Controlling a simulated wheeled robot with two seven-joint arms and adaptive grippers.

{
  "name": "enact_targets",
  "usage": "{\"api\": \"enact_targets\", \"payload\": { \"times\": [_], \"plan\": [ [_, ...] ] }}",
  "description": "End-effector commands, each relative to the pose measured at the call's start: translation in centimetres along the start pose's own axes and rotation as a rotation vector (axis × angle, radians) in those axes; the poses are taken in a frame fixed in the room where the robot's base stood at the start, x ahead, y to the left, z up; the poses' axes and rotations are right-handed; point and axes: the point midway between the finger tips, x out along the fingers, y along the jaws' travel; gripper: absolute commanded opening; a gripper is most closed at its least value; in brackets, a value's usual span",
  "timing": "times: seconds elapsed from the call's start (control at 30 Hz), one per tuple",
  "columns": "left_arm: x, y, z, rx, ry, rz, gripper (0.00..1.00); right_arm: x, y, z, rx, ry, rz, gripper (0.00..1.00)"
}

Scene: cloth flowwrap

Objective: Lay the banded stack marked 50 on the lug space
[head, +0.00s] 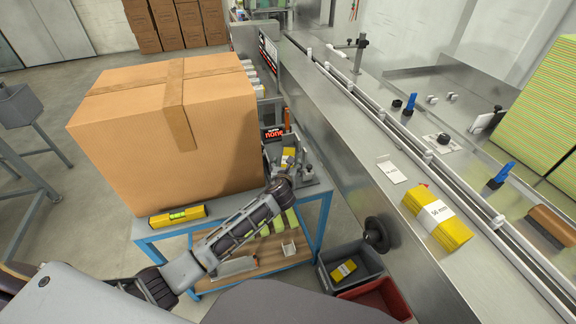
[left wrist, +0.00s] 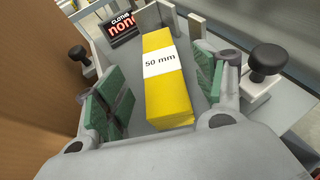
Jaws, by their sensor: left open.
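A yellow cloth stack (left wrist: 170,99) with a white band marked 50 mm lies in a grey holder (left wrist: 193,24) in the left wrist view. My left gripper (left wrist: 160,88) is open, its green-padded fingers on either side of the stack, with a visible gap on the left. In the head view my left gripper (head: 291,174) reaches the holder beside the carton and partly hides this stack (head: 288,155). Another yellow stack banded 50 mm (head: 437,217) lies on the steel deck beside the lug track (head: 425,155). My right gripper is out of view.
A large carton (head: 165,135) stands left of the holder on a blue-framed bench, with a yellow level (head: 178,216) in front. A sign reading none (left wrist: 122,28) stands behind the stack. A grey bin (head: 350,262) below holds a yellow piece. A black knob (head: 376,236) projects from the machine's side.

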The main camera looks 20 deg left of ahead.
Motion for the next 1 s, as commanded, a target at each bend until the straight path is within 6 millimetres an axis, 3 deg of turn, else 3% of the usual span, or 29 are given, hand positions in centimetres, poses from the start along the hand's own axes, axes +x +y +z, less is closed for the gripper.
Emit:
{"api": "enact_targets", "payload": {
  "times": [0.5, 1.0],
  "plan": [
    [4.0, -0.1, -0.3, 0.001, 0.0, -0.001, 0.7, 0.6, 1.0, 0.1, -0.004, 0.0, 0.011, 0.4],
    [4.2, -0.1, -0.3, 0.001, 0.0, -0.001, 0.7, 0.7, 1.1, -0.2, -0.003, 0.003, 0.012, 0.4]
  ]
}}
